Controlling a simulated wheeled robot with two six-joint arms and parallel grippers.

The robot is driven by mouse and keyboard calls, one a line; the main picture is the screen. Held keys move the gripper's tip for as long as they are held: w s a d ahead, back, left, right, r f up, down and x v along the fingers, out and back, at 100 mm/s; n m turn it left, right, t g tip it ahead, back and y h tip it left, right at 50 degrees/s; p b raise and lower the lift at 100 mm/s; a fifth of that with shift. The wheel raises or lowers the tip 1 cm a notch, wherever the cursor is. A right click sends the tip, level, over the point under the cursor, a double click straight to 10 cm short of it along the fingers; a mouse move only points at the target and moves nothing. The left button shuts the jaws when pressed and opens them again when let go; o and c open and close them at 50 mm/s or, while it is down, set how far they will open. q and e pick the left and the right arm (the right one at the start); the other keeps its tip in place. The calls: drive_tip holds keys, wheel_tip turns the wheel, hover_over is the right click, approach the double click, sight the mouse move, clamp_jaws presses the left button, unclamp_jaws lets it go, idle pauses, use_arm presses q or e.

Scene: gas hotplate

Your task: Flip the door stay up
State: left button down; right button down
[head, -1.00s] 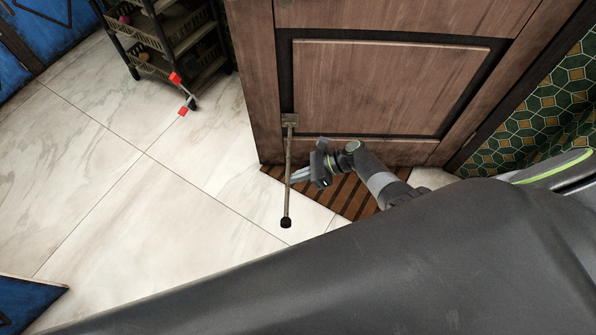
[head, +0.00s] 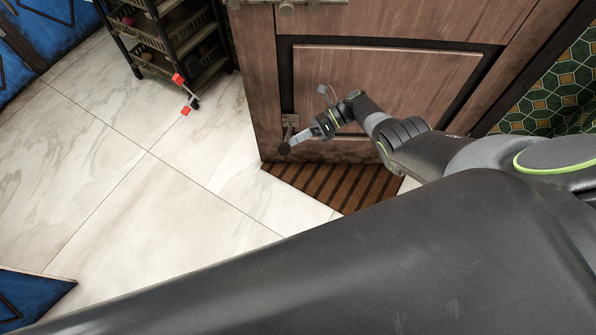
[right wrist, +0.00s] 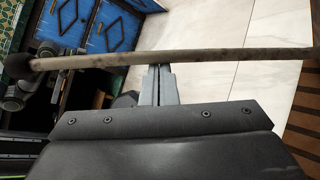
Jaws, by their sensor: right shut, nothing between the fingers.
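The door stay is a thin rod with a black rubber tip (head: 284,148), hinged at a small metal bracket (head: 290,121) low on the brown wooden door (head: 385,85). In the head view the rod looks short, its tip just below the bracket. In the right wrist view the rod (right wrist: 200,57) runs across the top, black tip (right wrist: 17,67) at the left. My right gripper (head: 302,139) is shut and empty beside the stay. Its closed fingers (right wrist: 159,72) meet the rod's edge in the wrist view, seemingly touching it. My left gripper is out of view.
A dark shelf rack (head: 165,40) with baskets stands at the upper left, a red-ended piece (head: 185,95) at its foot. A brown slatted mat (head: 325,185) lies below the door. The pale tiled floor (head: 140,200) is open at the left.

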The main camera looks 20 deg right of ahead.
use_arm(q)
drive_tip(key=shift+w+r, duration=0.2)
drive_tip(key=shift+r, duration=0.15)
use_arm(e)
drive_tip(key=w+r, duration=0.1)
drive_tip(key=w+d+r, duration=0.1)
drive_tip(key=shift+w+r, duration=0.25)
drive_tip(key=shift+w, duration=0.1)
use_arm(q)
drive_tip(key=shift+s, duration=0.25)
use_arm(e)
drive_tip(key=shift+s, duration=0.1)
